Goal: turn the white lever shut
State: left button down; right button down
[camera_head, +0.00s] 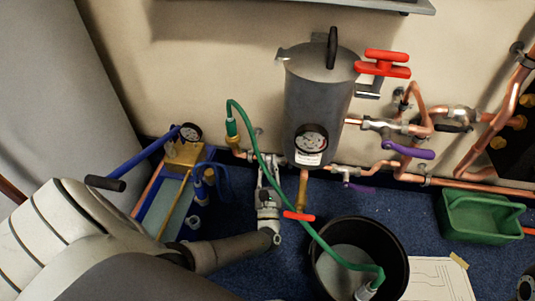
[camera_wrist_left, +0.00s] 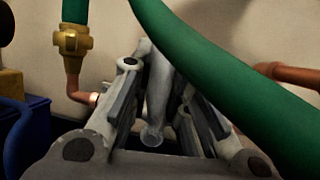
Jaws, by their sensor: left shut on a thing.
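My left gripper (camera_head: 265,178) reaches in from the left, below the grey tank and beside the green hose. In the left wrist view its two fingers (camera_wrist_left: 164,92) stand on either side of the white lever (camera_wrist_left: 157,95). The lever is a pale narrow bar running away between the pads, and the gripper is shut on it. The lever's far end and its valve are hidden by the fingers and the green hose (camera_wrist_left: 220,75). In the head view the lever is too covered to make out. My right gripper is in neither view.
The green hose (camera_head: 262,150) crosses close over my left gripper and ends in a black bucket (camera_head: 400,255). The grey tank (camera_head: 315,100) stands behind. A blue tray with a pump (camera_head: 182,155) is at left. Copper pipes and purple-handled valves (camera_head: 408,150) lie right of the tank, near a green bin (camera_head: 480,235).

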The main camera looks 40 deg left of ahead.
pick_arm(q)
jog(key=shift+w+d, duration=0.1)
jog(key=shift+d, duration=0.05)
jog(key=c, duration=1.4)
grip_release()
jog(key=v, duration=0.7)
jog(key=shift+d+f, duration=0.1)
jog(key=shift+d, duration=0.05)
